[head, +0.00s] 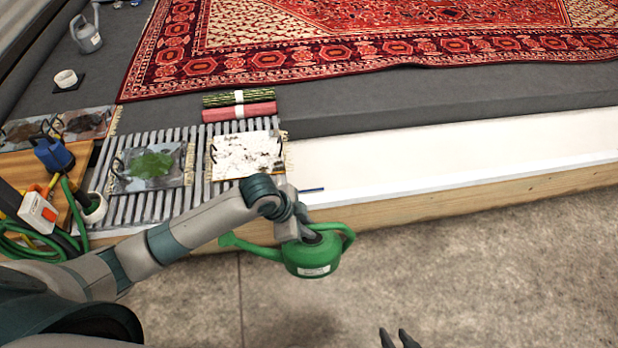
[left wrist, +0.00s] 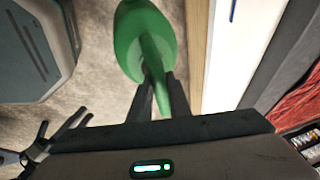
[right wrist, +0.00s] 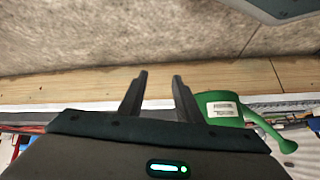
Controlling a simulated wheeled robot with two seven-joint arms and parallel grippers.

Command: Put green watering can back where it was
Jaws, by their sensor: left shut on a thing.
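The green watering can (head: 313,260) hangs in my left gripper (head: 308,236) over the concrete floor, just in front of the wooden edge. Its spout points left and its handle is on the right in the head view. In the left wrist view the can (left wrist: 140,40) is between and beyond the fingers (left wrist: 160,95), which are shut on it. My right gripper (head: 400,338) is at the bottom of the head view, apart from the can. In the right wrist view its fingers (right wrist: 152,95) are spread and empty, with the can (right wrist: 222,108) beyond them to the right.
A grey watering can (head: 87,36) stands far left on the grey surface. A slatted rack (head: 200,165) holds small mats. A wooden board (head: 70,180) with a blue object (head: 54,154) and a green hose (head: 30,245) are at left. The concrete floor (head: 480,270) at right is clear.

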